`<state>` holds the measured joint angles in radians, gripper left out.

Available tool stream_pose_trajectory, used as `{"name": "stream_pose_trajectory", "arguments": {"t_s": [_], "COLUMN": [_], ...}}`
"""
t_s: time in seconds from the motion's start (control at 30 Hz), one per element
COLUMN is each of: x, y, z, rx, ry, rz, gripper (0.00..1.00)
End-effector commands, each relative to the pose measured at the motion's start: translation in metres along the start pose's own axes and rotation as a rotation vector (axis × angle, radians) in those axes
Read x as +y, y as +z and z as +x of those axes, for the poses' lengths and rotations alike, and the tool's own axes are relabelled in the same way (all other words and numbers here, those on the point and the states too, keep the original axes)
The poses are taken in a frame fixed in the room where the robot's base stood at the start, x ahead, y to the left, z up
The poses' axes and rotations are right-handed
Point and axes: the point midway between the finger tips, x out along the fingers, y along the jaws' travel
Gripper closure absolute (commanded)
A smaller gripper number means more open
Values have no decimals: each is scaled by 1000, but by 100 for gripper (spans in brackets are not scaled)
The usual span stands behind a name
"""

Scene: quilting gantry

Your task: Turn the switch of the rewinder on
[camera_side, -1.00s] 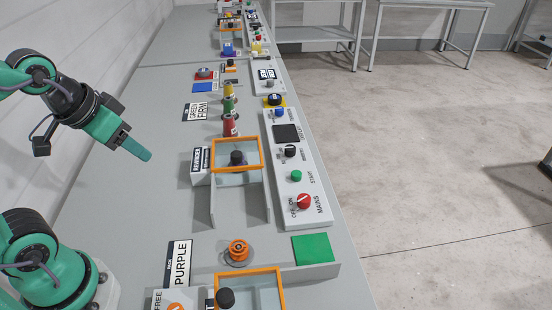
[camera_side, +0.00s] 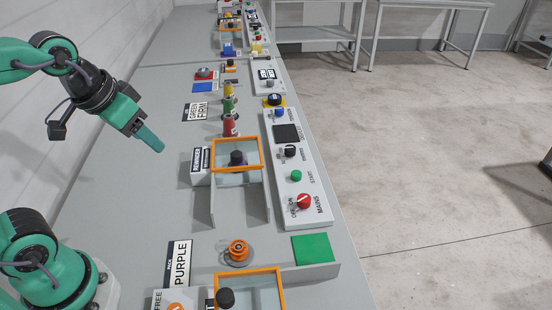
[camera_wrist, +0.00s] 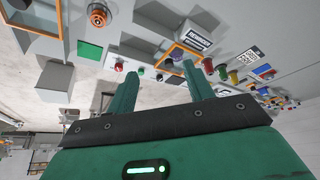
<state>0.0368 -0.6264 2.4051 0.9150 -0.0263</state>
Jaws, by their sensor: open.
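The rewinder (camera_side: 200,166) is a pale box with a dark-edged label on the left part of the bench in the side view. The label (camera_wrist: 196,36) and orange frame (camera_wrist: 163,56) also show upside down in the wrist view. I cannot tell which way the switch is set. My gripper (camera_side: 154,141) is in the air, up and left of the rewinder, touching nothing. In the wrist view its two fingers (camera_wrist: 158,78) are apart and empty.
A white panel (camera_side: 279,154) with a red mains knob (camera_side: 303,202) and green start button (camera_side: 296,176) lies right of the guard. Several coloured cones (camera_side: 231,125) stand behind. An orange spool (camera_side: 238,250) and a second orange-framed guard (camera_side: 250,273) are nearer.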

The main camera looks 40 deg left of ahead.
Motion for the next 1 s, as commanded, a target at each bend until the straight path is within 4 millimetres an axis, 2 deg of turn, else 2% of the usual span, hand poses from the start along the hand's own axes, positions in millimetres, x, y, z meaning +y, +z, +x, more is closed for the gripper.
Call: {"name": "stream_pose_trajectory", "arguments": {"t_s": [0.47,0.77,1.0], "x": [39,74,106], "y": [-78,-118,-141], "z": [34,73,114], "rx": [-135,-218,-284], "ry": [32,40,40], "rz": [23,41,55], "gripper": [48,48,48]}}
